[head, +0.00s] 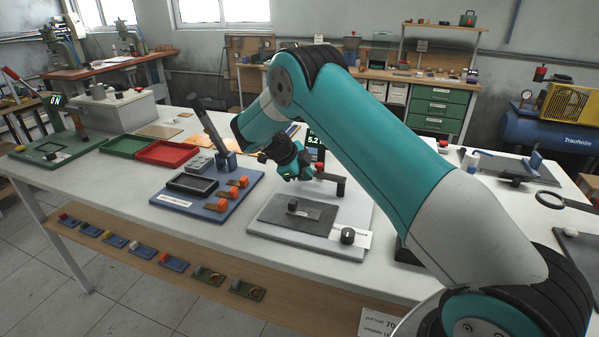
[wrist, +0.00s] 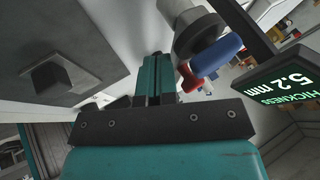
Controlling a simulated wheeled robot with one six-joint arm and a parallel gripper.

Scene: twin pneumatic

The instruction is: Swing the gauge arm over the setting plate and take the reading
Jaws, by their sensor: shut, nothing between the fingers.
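The gauge station stands on the white table, with a light grey base (head: 348,211) and a darker flat plate (head: 315,222), apparently the setting plate, carrying a small dark block (head: 292,205). The dark gauge arm (head: 334,181) with a red part is at the back right of the base, behind the block; my arm partly hides the area. The display (wrist: 290,82) reads 5.2 mm under a partly cut "THICKNESS". In the wrist view a blue cylinder (wrist: 216,56) and a red part (wrist: 190,78) are beside my gripper (wrist: 155,72). My gripper (head: 292,168) is shut and empty, left of the gauge arm.
A blue board (head: 222,212) with orange-topped parts lies to the left. Green (head: 122,146) and red (head: 168,153) trays stand farther left. Bare table shows in front of these trays.

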